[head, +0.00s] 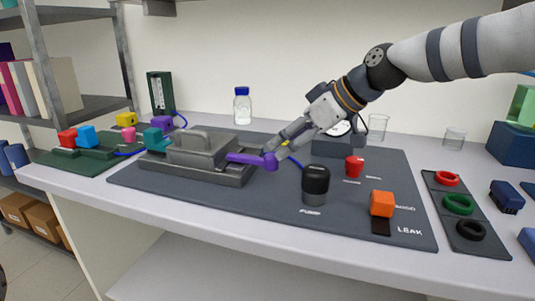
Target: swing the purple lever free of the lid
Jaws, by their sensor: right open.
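The purple lever (252,159) sticks out to the right from the grey membrane rig block, its rounded knob at the right end. The grey lid (198,142) with a raised bar handle sits on top of the grey base (190,172). The lever's left end lies by the lid's right edge; I cannot tell exactly how it overlaps the lid. My right gripper (278,146) comes in from the upper right, open, with its fingertips close to the lever's knob. I cannot tell whether they touch it. My left gripper is not in view.
A black PUMP knob (315,184), a red button (354,166) and an orange LEAK block (382,204) stand on the dark mat (265,210) to the right. Coloured rings (458,204) lie on a strip further right. A blue-capped bottle (242,106) stands behind.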

